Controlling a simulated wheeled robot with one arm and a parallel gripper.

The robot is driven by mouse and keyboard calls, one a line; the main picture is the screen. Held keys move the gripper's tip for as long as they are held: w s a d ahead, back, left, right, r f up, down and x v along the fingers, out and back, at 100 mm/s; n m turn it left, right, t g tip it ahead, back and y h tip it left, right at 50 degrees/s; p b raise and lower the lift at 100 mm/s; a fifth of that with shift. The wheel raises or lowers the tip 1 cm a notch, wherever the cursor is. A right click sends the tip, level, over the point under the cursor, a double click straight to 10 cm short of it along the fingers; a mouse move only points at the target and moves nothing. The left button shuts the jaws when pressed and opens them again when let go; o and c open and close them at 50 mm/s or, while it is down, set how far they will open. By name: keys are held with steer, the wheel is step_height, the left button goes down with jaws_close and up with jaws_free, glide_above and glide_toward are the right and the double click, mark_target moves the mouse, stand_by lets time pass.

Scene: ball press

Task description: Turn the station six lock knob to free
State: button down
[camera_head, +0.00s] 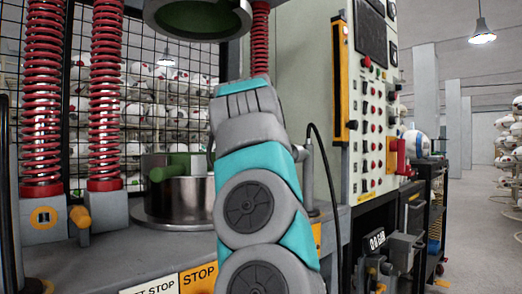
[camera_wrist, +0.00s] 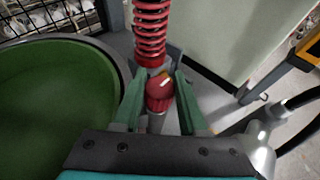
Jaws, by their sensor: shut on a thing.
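A red knob (camera_wrist: 159,92) with a pale mark on its top shows in the wrist view, on a grey post at the foot of a red spring (camera_wrist: 151,30). My gripper (camera_wrist: 160,84) has its two green fingers on either side of this knob, shut on it. No station number can be read there, so I cannot confirm from a label that it is station six. In the head view my own arm hides the knob and my fingers.
A steel pot (camera_head: 180,190) with a green inside stands left of my arm; its green interior fills the wrist view's left side. A yellow knob (camera_head: 80,217) is by the left springs. A button panel (camera_head: 372,110) stands right. A black hose (camera_head: 325,165) hangs close by.

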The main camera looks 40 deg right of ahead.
steer(key=shift+r, duration=0.1)
steer(key=c, duration=0.7)
jaws_free()
steer(key=shift+c, duration=0.2)
steer(key=shift+s+a, duration=0.1)
steer(key=shift+a, duration=0.05)
steer(key=b+v, duration=0.1)
steer(key=v, duration=0.6)
steer(key=shift+s+a, duration=0.15)
steer(key=shift+s, duration=0.05)
steer(key=shift+r, duration=0.1)
